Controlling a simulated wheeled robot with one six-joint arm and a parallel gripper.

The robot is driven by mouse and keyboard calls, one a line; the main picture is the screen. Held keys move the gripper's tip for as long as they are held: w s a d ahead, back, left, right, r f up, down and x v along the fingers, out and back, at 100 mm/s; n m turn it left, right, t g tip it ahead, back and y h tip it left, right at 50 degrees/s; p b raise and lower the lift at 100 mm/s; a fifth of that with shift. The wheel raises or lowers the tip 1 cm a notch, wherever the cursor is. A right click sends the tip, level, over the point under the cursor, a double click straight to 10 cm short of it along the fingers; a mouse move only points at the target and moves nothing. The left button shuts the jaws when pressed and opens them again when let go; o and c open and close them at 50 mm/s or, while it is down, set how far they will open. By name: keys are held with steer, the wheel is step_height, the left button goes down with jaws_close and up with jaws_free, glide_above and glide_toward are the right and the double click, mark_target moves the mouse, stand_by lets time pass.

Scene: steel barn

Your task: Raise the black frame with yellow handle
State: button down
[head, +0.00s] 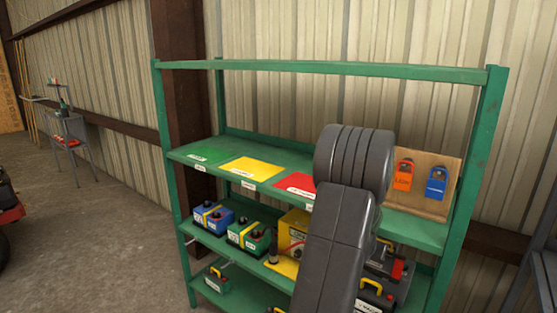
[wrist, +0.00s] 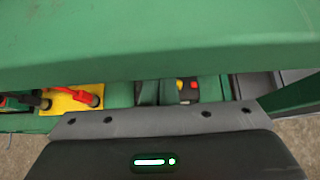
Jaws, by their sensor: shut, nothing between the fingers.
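A black case-like object with a yellow handle (head: 372,294) sits low at the right of the green shelf unit in the head view, partly cut off by the frame edge and my arm. I cannot tell for certain whether it is the black frame. My gripper (wrist: 160,122) shows in the wrist view as a dark body with a green light. It is shut and holds nothing. Its fingertips are not clear, and a green shelf board (wrist: 160,40) crosses close in front of it. In the head view my arm hides the gripper.
The green shelf unit (head: 330,66) holds a blue battery (head: 212,217), a green battery (head: 248,238) and a yellow box (head: 293,232) on its middle shelf. Orange (head: 403,175) and blue (head: 437,184) padlocks hang on a board. Open floor lies left.

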step_height(320, 180, down, 6)
steer(key=b, duration=0.5)
steer(key=shift+s+a+f, duration=0.2)
steer(key=shift+s+f, duration=0.05)
steer(key=shift+s, duration=0.1)
steer(key=shift+r, duration=0.1)
